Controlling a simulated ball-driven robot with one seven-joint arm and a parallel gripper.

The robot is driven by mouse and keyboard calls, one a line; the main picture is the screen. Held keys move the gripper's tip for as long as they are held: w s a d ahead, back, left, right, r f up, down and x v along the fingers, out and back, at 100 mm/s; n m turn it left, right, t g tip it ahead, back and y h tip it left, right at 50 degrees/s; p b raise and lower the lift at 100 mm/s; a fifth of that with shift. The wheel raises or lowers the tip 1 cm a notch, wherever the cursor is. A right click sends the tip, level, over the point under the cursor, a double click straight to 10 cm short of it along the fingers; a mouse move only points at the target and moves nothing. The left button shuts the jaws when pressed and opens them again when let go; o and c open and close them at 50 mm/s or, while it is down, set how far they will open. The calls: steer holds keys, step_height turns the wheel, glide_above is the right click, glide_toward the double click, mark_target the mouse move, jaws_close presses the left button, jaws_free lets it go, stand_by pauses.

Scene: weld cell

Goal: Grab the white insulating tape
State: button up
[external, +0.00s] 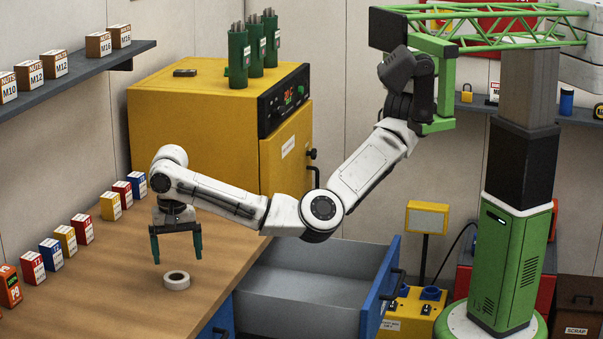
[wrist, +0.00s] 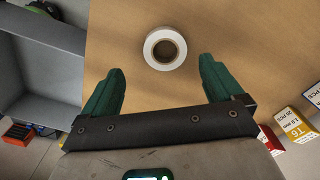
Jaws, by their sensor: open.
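The white insulating tape (external: 177,284) is a small white roll with a dark hole, lying flat on the wooden bench top. In the wrist view the tape (wrist: 153,54) shows as a white ring around a brown core, just beyond the fingertips and between their lines. My gripper (external: 176,256) has dark green fingers and points down above the tape. Its fingers (wrist: 161,72) are spread apart with nothing between them. In the external view the fingertips are a little higher than the roll and do not touch it.
A row of small coloured boxes (external: 65,241) stands along the bench's left edge. An open, empty-looking grey drawer (external: 300,307) juts out right of the bench (external: 115,300). A yellow oven (external: 195,115) stands behind. The bench around the tape is clear.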

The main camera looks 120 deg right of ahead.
mark_target(176, 272)
steer(key=shift+w+f+p, duration=0.15)
steer(key=shift+w+f, duration=0.05)
steer(key=shift+f, duration=1.25)
steer(key=shift+w+f+p, duration=0.15)
steer(key=shift+w+f, duration=0.05)
steer(key=shift+f, duration=1.2)
steer(key=c, duration=1.1)
steer(key=shift+r, duration=0.1)
